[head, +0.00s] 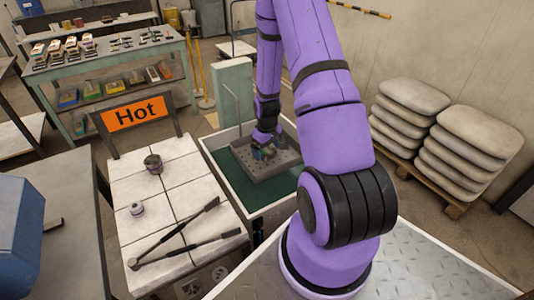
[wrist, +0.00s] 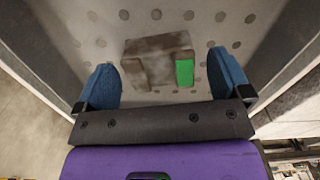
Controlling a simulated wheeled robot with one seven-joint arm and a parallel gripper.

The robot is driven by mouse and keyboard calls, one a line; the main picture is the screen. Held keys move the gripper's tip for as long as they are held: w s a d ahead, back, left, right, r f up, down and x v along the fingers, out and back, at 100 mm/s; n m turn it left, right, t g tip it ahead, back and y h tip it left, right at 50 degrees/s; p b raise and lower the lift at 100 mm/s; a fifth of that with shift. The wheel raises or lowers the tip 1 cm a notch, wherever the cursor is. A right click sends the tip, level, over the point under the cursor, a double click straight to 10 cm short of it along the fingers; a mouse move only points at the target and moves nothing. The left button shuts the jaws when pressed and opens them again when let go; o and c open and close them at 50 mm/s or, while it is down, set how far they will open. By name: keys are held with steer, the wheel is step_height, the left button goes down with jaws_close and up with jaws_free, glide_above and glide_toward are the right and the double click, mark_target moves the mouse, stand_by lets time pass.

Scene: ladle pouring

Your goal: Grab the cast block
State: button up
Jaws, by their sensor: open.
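The cast block (wrist: 150,48) is a brownish-grey, notched piece lying on a perforated grey plate (wrist: 80,28) in the wrist view. A bright green patch (wrist: 184,72) shows at its right side. My gripper (wrist: 163,65) is open, with one blue finger on each side of the block and a gap at both sides. In the head view my gripper (head: 264,151) is low over the perforated plate (head: 283,161) inside a white-rimmed tank. There the block is mostly hidden by the gripper, and I cannot tell its outline.
The tank (head: 222,198) has a dark green inside and raised walls. Left of it, a tiled table (head: 180,215) holds a small pot (head: 153,164), a small round item (head: 137,208), long tongs (head: 185,240) and a "Hot" sign (head: 138,113). Stacked sacks (head: 480,140) stand right.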

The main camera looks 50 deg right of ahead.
steer(key=shift+f, duration=0.7)
steer(key=c, duration=1.1)
steer(key=shift+r, duration=0.1)
steer(key=shift+c, duration=0.2)
